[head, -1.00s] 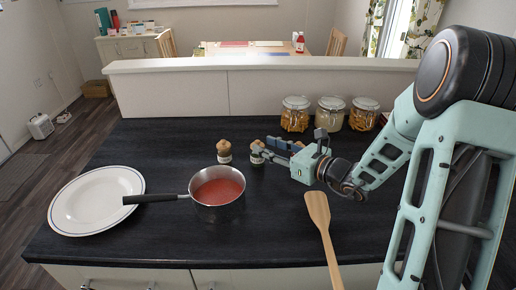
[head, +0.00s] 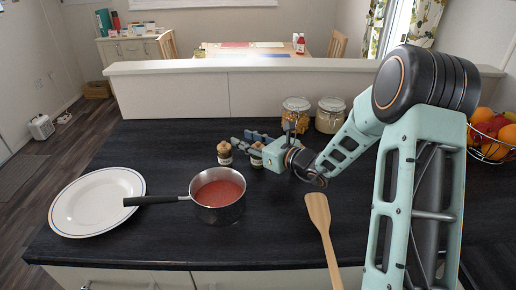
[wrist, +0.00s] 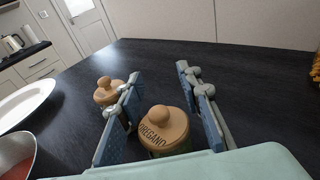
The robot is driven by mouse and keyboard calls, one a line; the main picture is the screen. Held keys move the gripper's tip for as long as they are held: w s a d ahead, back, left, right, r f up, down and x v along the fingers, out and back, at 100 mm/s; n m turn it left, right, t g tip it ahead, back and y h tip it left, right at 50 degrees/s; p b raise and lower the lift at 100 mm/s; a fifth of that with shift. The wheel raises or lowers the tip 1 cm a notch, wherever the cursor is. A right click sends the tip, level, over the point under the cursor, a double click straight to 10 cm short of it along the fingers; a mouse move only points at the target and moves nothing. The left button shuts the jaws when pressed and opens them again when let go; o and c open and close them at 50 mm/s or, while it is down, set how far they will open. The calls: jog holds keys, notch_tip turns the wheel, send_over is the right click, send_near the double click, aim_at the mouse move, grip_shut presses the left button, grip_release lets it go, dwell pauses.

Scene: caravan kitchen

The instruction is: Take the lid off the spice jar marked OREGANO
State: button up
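The OREGANO spice jar (head: 257,157) stands upright on the dark counter, partly behind my gripper in the head view. In the wrist view its round wooden lid (wrist: 165,128) with a knob and the word OREGANO sits on the jar. My gripper (wrist: 160,76) is open, with one blue-grey finger on each side of the lid and gaps visible. In the head view my gripper (head: 244,137) reaches left over the jar. A second spice jar (head: 224,154) with a similar lid (wrist: 108,91) stands just left, outside the left finger; its label is unreadable.
A saucepan (head: 218,208) of red sauce stands in front of the jars, with a white plate (head: 78,222) further left. A wooden spatula (head: 322,225) lies at front right. Glass jars (head: 296,105) stand behind, by the low wall. A fruit basket (head: 490,147) is at right.

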jog(key=c, duration=0.5)
jog(key=shift+c, duration=0.3)
jog(key=shift+r, duration=0.1)
